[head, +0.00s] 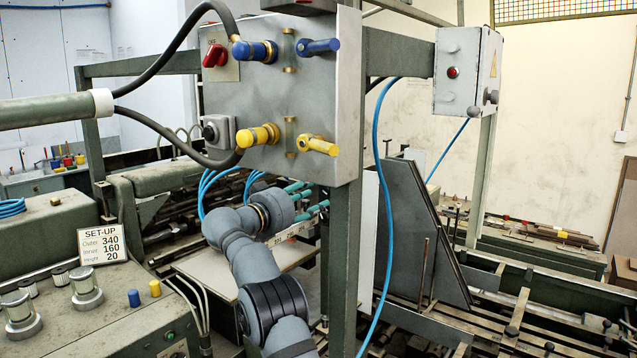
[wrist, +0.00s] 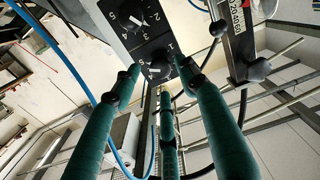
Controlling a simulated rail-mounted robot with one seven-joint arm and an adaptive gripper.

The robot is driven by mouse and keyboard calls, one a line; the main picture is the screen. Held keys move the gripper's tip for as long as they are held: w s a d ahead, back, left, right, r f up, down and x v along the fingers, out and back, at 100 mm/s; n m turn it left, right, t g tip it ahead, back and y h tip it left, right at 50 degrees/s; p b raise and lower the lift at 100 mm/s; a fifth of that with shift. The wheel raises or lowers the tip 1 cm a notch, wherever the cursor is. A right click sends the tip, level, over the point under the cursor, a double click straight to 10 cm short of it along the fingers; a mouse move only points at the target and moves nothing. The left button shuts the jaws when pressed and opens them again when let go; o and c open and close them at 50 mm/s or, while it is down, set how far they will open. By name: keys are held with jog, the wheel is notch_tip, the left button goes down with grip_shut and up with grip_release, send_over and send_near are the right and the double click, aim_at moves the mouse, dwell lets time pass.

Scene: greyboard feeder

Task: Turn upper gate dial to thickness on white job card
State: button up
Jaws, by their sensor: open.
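My gripper (head: 317,196) has green fingers and reaches right, below the grey control box in the head view. In the wrist view my gripper (wrist: 160,74) is open, with its fingertips spread around a black dial (wrist: 158,67) with white numbers. Contact cannot be told. A second numbered dial (wrist: 137,18) sits above it in the picture on the same panel. Neither pointer setting reads clearly. The dials are hidden in the head view. A white card (head: 102,243) at left reads SET-UP, Outer 340, Inner 160, Height 20; I see no thickness line on it.
The grey control box (head: 283,95) with blue and yellow fittings hangs above my gripper. A green post (head: 345,270) and a blue hose (head: 376,190) stand close by. A numbered scale (wrist: 240,30) with a black knob (wrist: 258,70) is right of the dials.

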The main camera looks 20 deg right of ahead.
aim_at(326, 189)
jog(key=shift+p+x, duration=0.5)
jog(key=shift+x, duration=0.45)
jog(key=shift+w+d, duration=0.15)
jog(key=shift+d, duration=0.1)
jog(key=shift+c, duration=1)
grip_shut()
